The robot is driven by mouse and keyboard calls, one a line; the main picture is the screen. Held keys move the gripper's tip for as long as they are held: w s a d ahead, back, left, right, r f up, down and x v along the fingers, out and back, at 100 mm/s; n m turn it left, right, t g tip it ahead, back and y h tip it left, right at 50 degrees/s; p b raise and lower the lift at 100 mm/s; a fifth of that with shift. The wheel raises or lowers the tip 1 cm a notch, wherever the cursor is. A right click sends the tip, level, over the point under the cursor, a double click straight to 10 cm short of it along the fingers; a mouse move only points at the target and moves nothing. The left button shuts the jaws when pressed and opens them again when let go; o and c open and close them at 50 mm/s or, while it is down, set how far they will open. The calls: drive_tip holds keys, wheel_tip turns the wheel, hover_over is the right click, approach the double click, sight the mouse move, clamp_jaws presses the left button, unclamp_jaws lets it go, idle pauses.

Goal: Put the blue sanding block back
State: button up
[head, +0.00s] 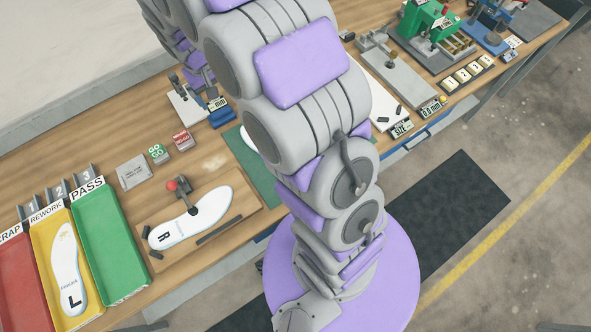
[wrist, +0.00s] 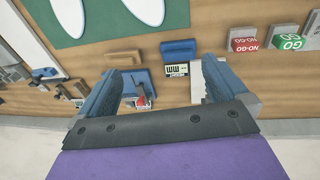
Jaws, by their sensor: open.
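A blue block (wrist: 178,50), which looks like the sanding block, lies on the wooden bench beside a small "mm" display (wrist: 177,70). In the head view a blue block (head: 222,117) lies beside the same kind of display (head: 217,103), left of my arm. My gripper (wrist: 162,68) is open above the bench with nothing between its fingers; the block lies beyond the fingertips, apart from them. A blue device with a red part (wrist: 138,88) shows low between the fingers, partly hidden. I cannot make out my gripper clearly in the head view.
NO-GO (head: 182,140) and GO (head: 157,154) blocks stand left of the blue block. A green mat (head: 262,178) with insoles is partly behind my arm. A fixture holds an insole (head: 218,205). Red, yellow and green trays (head: 110,245) sit at far left. Presses (head: 432,30) stand at upper right.

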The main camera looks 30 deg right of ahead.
drive_tip(key=s+r, duration=0.3)
drive_tip(key=s, duration=0.8)
drive_tip(key=s+d+r+g+y, duration=0.1)
drive_tip(key=s+r, duration=0.2)
drive_tip(key=s, duration=0.9)
drive_tip(key=s+r+g, duration=0.1)
drive_tip(key=s+r, duration=0.2)
drive_tip(key=s, duration=0.9)
drive_tip(key=shift+d+r+y, duration=0.25)
drive_tip(key=shift+r+y, duration=0.05)
